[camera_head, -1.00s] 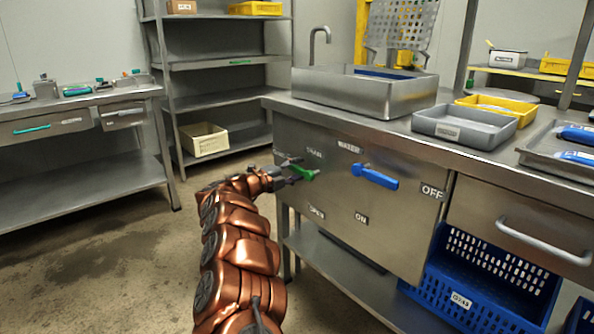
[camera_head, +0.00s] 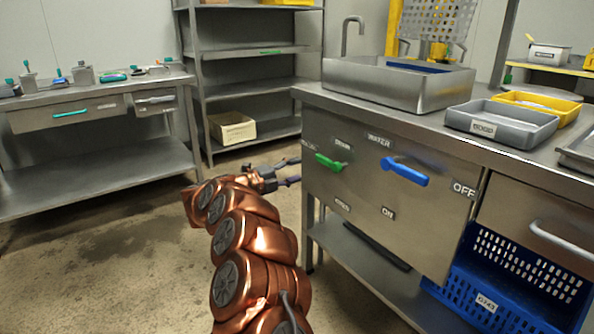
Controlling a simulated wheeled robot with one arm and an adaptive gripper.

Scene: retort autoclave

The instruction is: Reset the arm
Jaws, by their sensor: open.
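My copper-coloured arm rises from the bottom middle and ends in my gripper (camera_head: 291,171). The gripper is open and empty, its dark fingers pointing right, just left of the steel front panel (camera_head: 345,205). A green handle (camera_head: 330,162) on the panel, below a drain label, is a short way right of the fingertips and looks clear of them. A blue handle (camera_head: 404,171) below the WATER label is further right, between the ON and OFF labels.
A steel sink (camera_head: 400,88) and a grey tray (camera_head: 500,124) stand on the counter. A blue crate (camera_head: 510,275) is below at the right. A steel table (camera_head: 100,102) and a shelf rack (camera_head: 250,98) stand behind. Open floor lies left of my arm.

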